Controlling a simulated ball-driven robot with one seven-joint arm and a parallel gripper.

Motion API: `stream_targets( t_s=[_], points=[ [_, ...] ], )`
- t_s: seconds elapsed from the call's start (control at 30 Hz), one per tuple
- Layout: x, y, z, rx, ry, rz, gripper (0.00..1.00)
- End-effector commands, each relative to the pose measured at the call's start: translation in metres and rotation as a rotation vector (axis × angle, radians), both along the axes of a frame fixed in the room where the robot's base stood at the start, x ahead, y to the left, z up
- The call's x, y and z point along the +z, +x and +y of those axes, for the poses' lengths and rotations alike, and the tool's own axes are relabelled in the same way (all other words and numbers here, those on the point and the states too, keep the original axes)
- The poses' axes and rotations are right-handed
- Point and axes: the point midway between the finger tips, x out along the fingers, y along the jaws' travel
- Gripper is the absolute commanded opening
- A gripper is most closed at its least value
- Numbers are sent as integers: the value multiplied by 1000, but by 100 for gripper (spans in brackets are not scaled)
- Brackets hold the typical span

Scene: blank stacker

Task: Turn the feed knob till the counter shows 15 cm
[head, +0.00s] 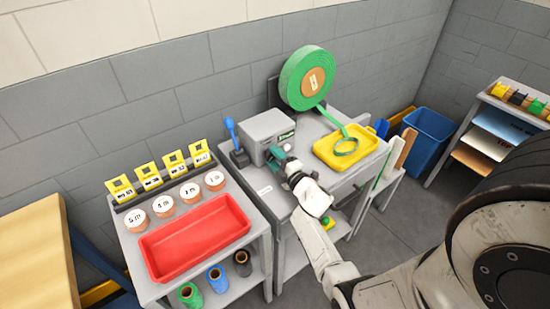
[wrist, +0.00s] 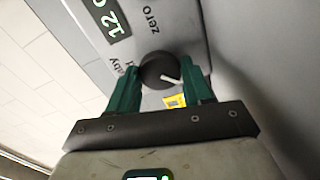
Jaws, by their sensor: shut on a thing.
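The feed knob (wrist: 160,70) is a dark round knob with a white pointer line, on the front of a grey feeder box (head: 265,132). My gripper (wrist: 161,82) has its green fingers on either side of the knob and is shut on it. In the head view my gripper (head: 279,154) is at the front of the box and hides the knob. The counter (wrist: 107,17) is a dark display with pale digits, tilted in the wrist view. It reads 12 and the start of a "c"; the rest is cut off. The word "zero" is printed near the knob.
A blue-handled lever (head: 231,130) is left of the box. A red tray (head: 155,260) and several labelled round pieces fill the left table. A blue bin (head: 430,140) stands right.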

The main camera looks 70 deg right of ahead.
Motion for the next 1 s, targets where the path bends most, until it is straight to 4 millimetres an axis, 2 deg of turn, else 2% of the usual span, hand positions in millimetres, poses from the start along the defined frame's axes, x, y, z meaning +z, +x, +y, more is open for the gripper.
stream_targets(
  t_s=[0.57, 0.6, 0.83, 1.0],
  points=[
    [-2, -1, 0, -3, 28, -12, 20],
    [-2, -1, 0, -3, 27, -12, 54],
    [-1, -1, 0, -2, 25, -13, 76],
    [-1, 0, 0, -1, 24, -14, 76]
  ],
)
